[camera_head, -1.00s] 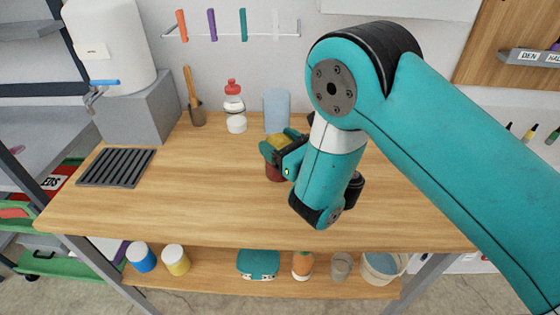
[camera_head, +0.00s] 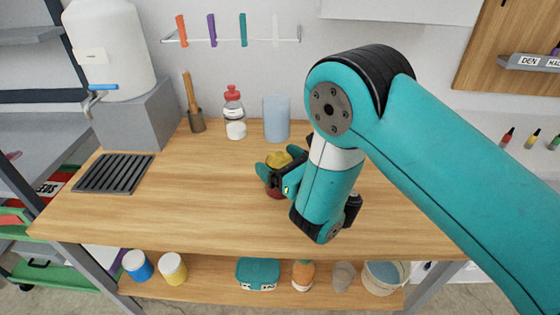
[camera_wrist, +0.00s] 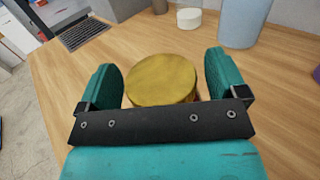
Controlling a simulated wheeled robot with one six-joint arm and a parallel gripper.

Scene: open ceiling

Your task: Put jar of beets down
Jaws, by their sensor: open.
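The jar of beets (camera_head: 279,160) has a gold lid and a dark red body and stands upright on the wooden table (camera_head: 190,200). Its lid (camera_wrist: 161,79) fills the middle of the wrist view. My gripper (camera_head: 272,171) is around the jar, with one teal finger on each side. In the wrist view my gripper (camera_wrist: 161,84) is open, with a gap between the lid and each finger.
A black grate (camera_head: 114,173) lies at left beside a white dispenser (camera_head: 108,50). The table's front and left middle are clear.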

